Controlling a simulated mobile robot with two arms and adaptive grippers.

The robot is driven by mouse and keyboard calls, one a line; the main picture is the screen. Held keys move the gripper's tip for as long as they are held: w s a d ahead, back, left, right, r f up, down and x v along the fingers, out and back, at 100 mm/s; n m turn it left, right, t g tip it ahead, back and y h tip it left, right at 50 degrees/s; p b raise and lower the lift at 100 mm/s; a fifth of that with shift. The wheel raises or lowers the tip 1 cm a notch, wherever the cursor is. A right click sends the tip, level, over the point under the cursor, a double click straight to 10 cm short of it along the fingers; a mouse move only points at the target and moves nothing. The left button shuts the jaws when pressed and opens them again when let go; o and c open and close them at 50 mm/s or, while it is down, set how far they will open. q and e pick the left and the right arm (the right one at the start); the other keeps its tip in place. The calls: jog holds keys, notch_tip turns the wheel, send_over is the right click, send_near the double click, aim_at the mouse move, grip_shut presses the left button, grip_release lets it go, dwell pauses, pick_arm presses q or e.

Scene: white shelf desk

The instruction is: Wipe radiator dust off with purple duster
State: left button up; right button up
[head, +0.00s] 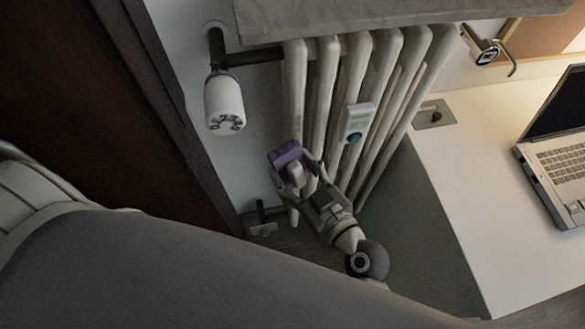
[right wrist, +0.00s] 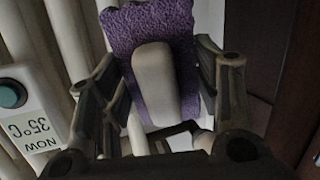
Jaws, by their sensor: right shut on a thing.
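The white ribbed radiator (head: 327,75) stands against the wall in the upper middle of the head view. The purple duster (head: 284,152) is in front of its lower left ribs. My right gripper (head: 303,174) is shut on the duster's pale handle. In the right wrist view the fuzzy purple pad of the duster (right wrist: 185,30) shows beyond the handle, between the fingers of the right gripper (right wrist: 155,85). The pad is close to the ribs, but I cannot tell whether it touches them. No dust can be made out. My left gripper is not in view.
A small box with a teal button (head: 353,122) sits on the radiator; its label reads 35°C. A white valve knob (head: 224,103) is at the left. A stone-like ledge (head: 380,18) overhangs the radiator. A white desk (head: 490,150) with a laptop (head: 560,160) is at right.

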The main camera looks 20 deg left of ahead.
aim_at(301, 184)
jog(key=f+t, duration=0.1)
jog(key=d+f+m+t+b, duration=0.1)
jog(key=f, duration=0.1)
jog(key=shift+s+d+m+t+h, duration=0.2)
jog(key=shift+m+t+h, duration=0.1)
jog(key=shift+t+h, duration=0.1)
jog(key=shift+w+a+f+m+t+h+b, duration=0.3)
jog(key=shift+w+f+t, duration=0.2)
jog(key=shift+w, duration=0.25)
jog(key=shift+w+a+f+m+t+h+b, duration=0.1)
jog(key=shift+w+f+m+t+h+b, duration=0.1)
jog(key=shift+w+f+m+t+h, duration=0.4)
jog(key=shift+w+a+f+m+t+h+b, duration=0.1)
jog(key=shift+w+a+f+m+t+b, duration=0.25)
jog(key=shift+w, duration=0.55)
jog(key=shift+d+r, duration=0.1)
jog(key=shift+d, duration=0.05)
jog(key=shift+p+x, duration=0.3)
jog(key=shift+x, duration=0.65)
jog(key=shift+r, duration=0.1)
notch_tip(301, 184, up, 3)
jog(key=p, duration=0.4)
jog(key=shift+s+d+r, duration=0.1)
notch_tip(301, 184, up, 4)
jog(key=p, duration=0.4)
jog(key=shift+p, duration=0.4)
notch_tip(301, 184, up, 6)
jog(key=p, duration=0.6)
jog(key=shift+p, duration=0.3)
